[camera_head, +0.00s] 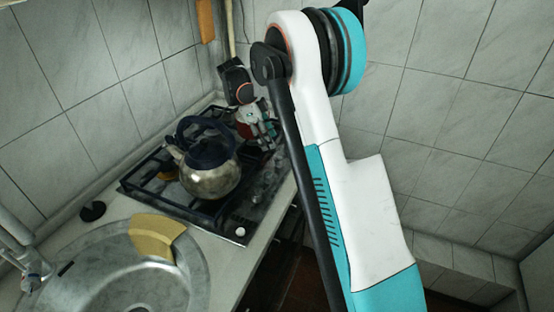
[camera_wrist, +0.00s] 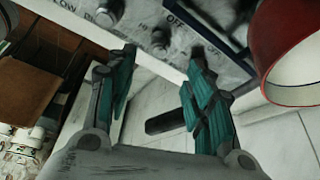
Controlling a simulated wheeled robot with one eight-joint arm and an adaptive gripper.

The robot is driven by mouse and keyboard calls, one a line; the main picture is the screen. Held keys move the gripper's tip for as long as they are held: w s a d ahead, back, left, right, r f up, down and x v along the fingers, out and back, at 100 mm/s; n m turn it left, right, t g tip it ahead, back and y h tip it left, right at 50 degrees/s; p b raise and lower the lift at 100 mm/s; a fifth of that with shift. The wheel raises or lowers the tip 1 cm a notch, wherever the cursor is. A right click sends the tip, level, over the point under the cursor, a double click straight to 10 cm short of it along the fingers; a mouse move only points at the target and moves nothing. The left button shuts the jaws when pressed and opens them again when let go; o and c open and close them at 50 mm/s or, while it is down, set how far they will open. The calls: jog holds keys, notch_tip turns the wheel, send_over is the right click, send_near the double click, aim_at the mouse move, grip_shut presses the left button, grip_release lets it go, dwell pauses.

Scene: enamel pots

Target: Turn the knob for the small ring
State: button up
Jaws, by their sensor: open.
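My gripper (camera_wrist: 162,54) is open and empty, its two teal fingers spread below the edge of the stove's control panel (camera_wrist: 135,30) in the wrist view. A pale knob (camera_wrist: 108,12) is on the panel at upper left, near the printed "LOW". A second, blurred knob (camera_wrist: 160,38) shows just beyond the gap between the fingertips, below the printed "OFF". I cannot tell which knob serves the small ring. In the head view my gripper (camera_head: 266,132) is at the far right part of the stove (camera_head: 232,226). Another white knob (camera_head: 240,231) shows at the stove's near corner.
A steel kettle (camera_head: 210,178) with a dark handle stands on the stove. A red pot (camera_wrist: 290,45) is close on the right in the wrist view. A sink (camera_head: 110,275) with a yellow piece (camera_head: 155,236) on its rim is at the near left. Tiled walls stand behind.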

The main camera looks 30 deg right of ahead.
aim_at(278, 157)
jog(key=b+x, duration=0.2)
jog(key=x, duration=0.7)
jog(key=shift+f+b, duration=0.35)
